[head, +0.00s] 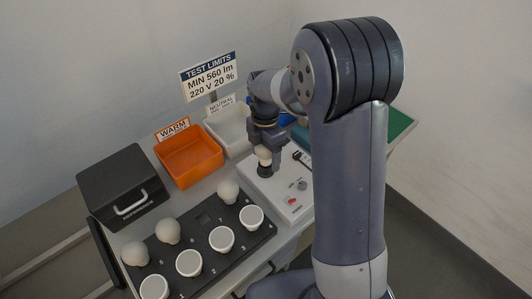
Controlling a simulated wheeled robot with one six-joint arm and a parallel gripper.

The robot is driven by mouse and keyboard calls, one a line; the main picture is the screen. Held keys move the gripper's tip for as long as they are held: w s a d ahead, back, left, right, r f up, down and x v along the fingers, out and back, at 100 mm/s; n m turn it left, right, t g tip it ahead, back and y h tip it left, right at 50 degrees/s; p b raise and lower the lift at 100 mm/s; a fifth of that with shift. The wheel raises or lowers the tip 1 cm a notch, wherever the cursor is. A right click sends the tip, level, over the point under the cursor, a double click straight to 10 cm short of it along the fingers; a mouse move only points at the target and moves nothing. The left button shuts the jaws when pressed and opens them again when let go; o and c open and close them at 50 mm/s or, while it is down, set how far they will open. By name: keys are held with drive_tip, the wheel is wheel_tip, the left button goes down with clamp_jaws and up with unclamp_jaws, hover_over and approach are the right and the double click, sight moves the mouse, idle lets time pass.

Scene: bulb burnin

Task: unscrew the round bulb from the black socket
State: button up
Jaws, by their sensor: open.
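The round bulb (264,154) sits upright in the black socket (265,171) on the white test panel (287,188). My gripper (264,148) points down over the bulb, with its jaws open around the bulb's upper part. Whether a finger touches the bulb I cannot tell. The bulb's top is hidden by the gripper.
A black tray (205,262) holds round and flat-faced bulbs at the front left. An orange WARM bin (190,158) and a white NEUTRAL bin (229,127) stand behind. A black box (122,185) with a handle is at left. A sign (209,77) stands at the back.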

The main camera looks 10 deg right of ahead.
drive_tip(key=m+y, duration=0.1)
drive_tip(key=m, duration=0.5)
drive_tip(key=m+t, duration=0.1)
drive_tip(key=m, duration=0.6)
drive_tip(key=shift+m+y, duration=0.3)
drive_tip(key=shift+y, duration=0.1)
drive_tip(key=m+t, duration=0.1)
drive_tip(key=m, duration=0.3)
drive_tip(key=shift+w+a, duration=0.1)
drive_tip(key=m, duration=0.3)
drive_tip(key=shift+m+t, duration=0.3)
